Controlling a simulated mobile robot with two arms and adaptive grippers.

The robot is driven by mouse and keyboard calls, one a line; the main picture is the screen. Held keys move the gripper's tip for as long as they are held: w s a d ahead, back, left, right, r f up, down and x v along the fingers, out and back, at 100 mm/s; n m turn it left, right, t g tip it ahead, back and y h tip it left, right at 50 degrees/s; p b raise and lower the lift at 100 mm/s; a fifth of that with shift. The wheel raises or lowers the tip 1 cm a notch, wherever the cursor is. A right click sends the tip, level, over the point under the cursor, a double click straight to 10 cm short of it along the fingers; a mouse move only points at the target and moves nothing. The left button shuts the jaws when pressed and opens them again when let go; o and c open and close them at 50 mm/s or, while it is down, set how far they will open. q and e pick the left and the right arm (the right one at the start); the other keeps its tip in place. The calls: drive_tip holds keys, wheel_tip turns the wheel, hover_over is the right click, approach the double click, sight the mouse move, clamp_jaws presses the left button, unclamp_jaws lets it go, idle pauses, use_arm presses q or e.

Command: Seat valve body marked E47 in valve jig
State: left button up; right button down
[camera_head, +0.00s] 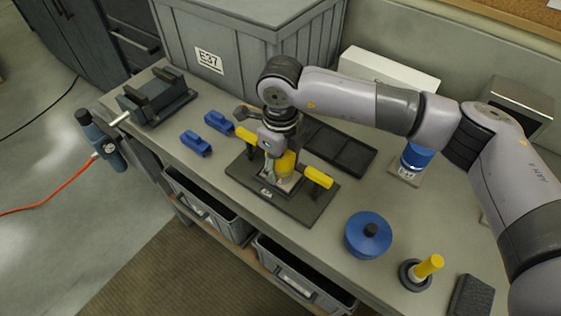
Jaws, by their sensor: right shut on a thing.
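My right gripper (283,180) comes down over the dark jig plate (298,207) and is shut on a yellow, brass-like part (286,162). The gripper and wrist cover much of this part, and I can read no mark on it. The plate has a yellow handle at its left (247,139) and another at its right (318,177), and a small white label at its front, too small to read surely. The held part is over the plate's middle; I cannot tell whether it touches the seat. My left gripper is not in view.
Two blue blocks (196,143) and a dark vise (155,96) are at the left. A dark tray (340,147) lies behind the jig. A blue part on a labelled stand (404,173), a blue round lidded thing (368,236) and a yellow-handled tool (428,266) are at the right.

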drive_tip(key=c, duration=0.6)
unclamp_jaws()
drive_tip(key=shift+r, duration=0.1)
wheel_tip(320, 180, up, 12)
idle(0.5)
